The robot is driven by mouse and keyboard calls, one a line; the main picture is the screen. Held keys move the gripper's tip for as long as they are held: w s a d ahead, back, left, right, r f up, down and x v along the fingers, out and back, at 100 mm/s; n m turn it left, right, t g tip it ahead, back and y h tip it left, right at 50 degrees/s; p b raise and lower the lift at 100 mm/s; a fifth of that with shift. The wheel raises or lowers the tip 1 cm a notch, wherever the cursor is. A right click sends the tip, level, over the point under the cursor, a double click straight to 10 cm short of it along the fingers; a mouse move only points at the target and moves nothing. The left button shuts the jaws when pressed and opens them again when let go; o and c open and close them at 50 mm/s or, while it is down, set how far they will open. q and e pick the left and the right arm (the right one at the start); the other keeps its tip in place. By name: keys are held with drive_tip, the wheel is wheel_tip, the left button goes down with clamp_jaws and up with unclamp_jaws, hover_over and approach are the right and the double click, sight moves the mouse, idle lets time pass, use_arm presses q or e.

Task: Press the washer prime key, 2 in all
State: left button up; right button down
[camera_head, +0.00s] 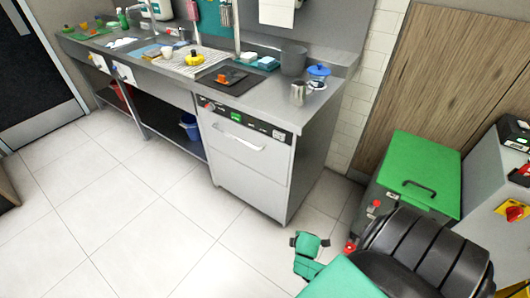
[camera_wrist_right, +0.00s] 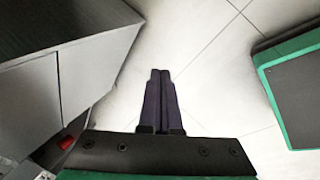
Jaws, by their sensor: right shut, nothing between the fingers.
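The washer (camera_head: 245,165) is a steel undercounter machine with a front handle, standing under the counter in the head view. Its dark control panel (camera_head: 258,126) runs along the top front edge, with a small green display (camera_head: 236,117) and several tiny marks. I cannot tell which mark is the prime key. My right arm comes in from the lower right, and its green hand is on the near side of the washer, apart from the panel. In the right wrist view my right gripper (camera_wrist_right: 161,72) is shut and empty, with pale floor behind its fingers. My left gripper is not in view.
A green-lidded machine (camera_head: 420,170) stands right of the washer, with a grey unit (camera_head: 500,205) bearing a red knob beside it. The counter holds a metal cup (camera_head: 298,93), a grey pot (camera_head: 294,60) and a blue-lidded container (camera_head: 318,74). Tiled floor (camera_head: 150,220) is clear at left.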

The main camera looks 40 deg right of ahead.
sight(279, 136)
drive_tip(key=w+d+r+n+t+h+b, duration=0.1)
drive_tip(key=w+d+r+n+t+b, duration=0.2)
drive_tip(key=w, duration=0.5)
drive_tip(key=w+d+r+n+t+h+b, duration=0.1)
drive_tip(key=w+d+r+n+b, duration=0.15)
drive_tip(key=w+r, duration=0.35)
use_arm(q)
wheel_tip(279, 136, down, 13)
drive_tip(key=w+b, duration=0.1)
drive_tip(key=b, duration=0.5)
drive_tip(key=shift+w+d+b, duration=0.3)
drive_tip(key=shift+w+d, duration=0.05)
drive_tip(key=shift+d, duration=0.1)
use_arm(e)
drive_tip(key=w+a+r+n+t+h, duration=0.1)
drive_tip(key=w+r+n+t, duration=0.2)
drive_tip(key=r, duration=0.6)
drive_tip(key=w+a+r+n+t+h, duration=0.2)
drive_tip(key=w+r+n, duration=0.3)
drive_tip(key=w+r, duration=0.3)
drive_tip(key=shift+r+t, duration=0.6)
drive_tip(key=shift+r, duration=0.25)
drive_tip(key=shift+d, duration=0.1)
